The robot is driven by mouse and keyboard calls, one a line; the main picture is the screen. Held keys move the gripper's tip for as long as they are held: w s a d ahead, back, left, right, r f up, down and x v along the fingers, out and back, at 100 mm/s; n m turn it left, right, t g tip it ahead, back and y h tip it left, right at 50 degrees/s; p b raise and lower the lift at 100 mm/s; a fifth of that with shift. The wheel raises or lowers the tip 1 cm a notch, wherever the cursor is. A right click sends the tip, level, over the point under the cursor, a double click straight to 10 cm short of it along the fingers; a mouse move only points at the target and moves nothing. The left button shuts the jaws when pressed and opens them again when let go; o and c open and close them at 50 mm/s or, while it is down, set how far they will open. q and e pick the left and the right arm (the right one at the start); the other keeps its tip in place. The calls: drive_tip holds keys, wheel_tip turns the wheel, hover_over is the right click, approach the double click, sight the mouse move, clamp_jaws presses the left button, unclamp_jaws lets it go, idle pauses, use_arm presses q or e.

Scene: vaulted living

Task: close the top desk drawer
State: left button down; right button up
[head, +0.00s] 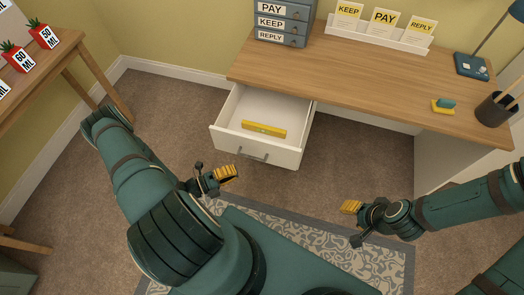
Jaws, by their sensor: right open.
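The white top desk drawer (228,141) is pulled well out from under the left side of the wooden desk (330,65). Its front panel carries a grey bar handle (253,153). A yellow bar-shaped item (264,129) lies inside the drawer. My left gripper (230,173) is in front of and below the drawer front, near its left half, apart from the handle. Its yellow fingers are seen too small and edge-on to tell their opening. My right gripper (349,207) is open and empty, right of the drawer and nearer me, over the rug.
A grey drawer unit (282,24) and a white card holder (378,36) stand on the desk. A pencil cup (493,109) and a sponge (443,107) sit at its right. A side table (72,48) is at left. Carpet (345,150) is clear right of the drawer.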

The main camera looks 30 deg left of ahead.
use_arm(q)
drive_tip(key=n, duration=0.1)
approach(268, 147)
drive_tip(key=d, duration=0.4)
drive_tip(key=shift+t+y, duration=0.3)
drive_tip(key=shift+y, duration=0.1)
drive_tip(key=w, duration=0.4)
drive_tip(key=shift+w+a, duration=0.1)
drive_tip(key=shift+w, duration=0.05)
drive_tip(key=shift+w+a, duration=0.1)
drive_tip(key=shift+w, duration=0.35)
